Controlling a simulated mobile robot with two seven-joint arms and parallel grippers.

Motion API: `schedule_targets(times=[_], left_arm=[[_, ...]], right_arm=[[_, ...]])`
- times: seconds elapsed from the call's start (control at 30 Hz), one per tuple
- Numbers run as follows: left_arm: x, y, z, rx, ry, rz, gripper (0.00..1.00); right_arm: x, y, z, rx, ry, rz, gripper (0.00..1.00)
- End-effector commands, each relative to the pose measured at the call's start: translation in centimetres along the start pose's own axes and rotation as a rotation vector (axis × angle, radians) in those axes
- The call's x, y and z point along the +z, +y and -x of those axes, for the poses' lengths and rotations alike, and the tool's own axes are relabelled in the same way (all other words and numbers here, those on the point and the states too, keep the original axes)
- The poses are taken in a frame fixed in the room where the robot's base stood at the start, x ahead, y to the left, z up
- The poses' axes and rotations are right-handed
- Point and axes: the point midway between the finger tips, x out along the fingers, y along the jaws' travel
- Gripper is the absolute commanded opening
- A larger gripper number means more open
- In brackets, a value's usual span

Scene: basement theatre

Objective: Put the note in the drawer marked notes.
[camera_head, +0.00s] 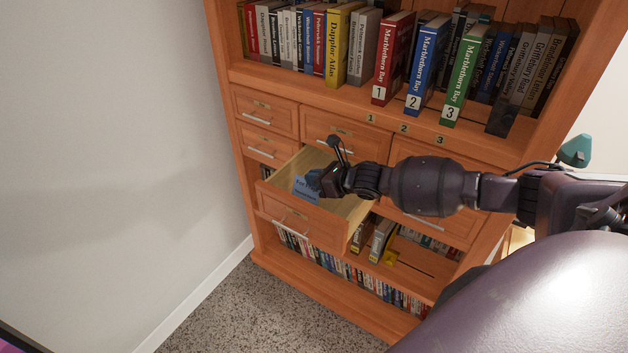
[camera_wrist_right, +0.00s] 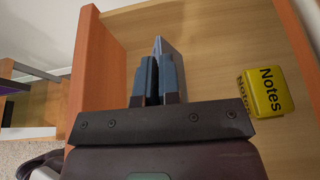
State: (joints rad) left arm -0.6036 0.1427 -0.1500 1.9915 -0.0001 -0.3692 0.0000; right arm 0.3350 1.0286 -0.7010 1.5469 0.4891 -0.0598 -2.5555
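The note is a blue card with dark writing (camera_head: 304,190), seen edge-on in the right wrist view (camera_wrist_right: 172,55). My right gripper (camera_head: 318,184) is shut on it and holds it over the open wooden drawer (camera_head: 347,208) at the lower left of the cabinet. In the right wrist view the fingers (camera_wrist_right: 159,78) pinch the card, which points into the drawer. A yellow block lettered "Notes" (camera_wrist_right: 266,92) is inside the drawer, to the right of the card. I cannot tell whether the card touches the drawer floor. My left gripper is not in view.
Shut drawers (camera_head: 264,111) surround the open one. Books fill the shelf above, with red (camera_head: 392,58), blue (camera_head: 427,65) and green (camera_head: 463,75) volumes numbered 1 to 3. More books and cases stand below. A bare wall (camera_head: 110,150) is at the left, with clear carpet (camera_head: 240,310) below.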

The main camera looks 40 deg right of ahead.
Motion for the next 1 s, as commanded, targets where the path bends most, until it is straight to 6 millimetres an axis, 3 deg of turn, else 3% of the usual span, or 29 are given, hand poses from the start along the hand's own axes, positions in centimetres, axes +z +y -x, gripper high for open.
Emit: schedule_targets(times=[0.93,1.0], left_arm=[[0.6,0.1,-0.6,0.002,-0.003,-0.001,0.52],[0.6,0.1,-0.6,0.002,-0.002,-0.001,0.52]], right_arm=[[-1.6,0.0,-0.7,0.0,-0.001,0.001,0.0],[-1.6,0.0,-0.7,0.0,-0.001,0.001,0.11]])
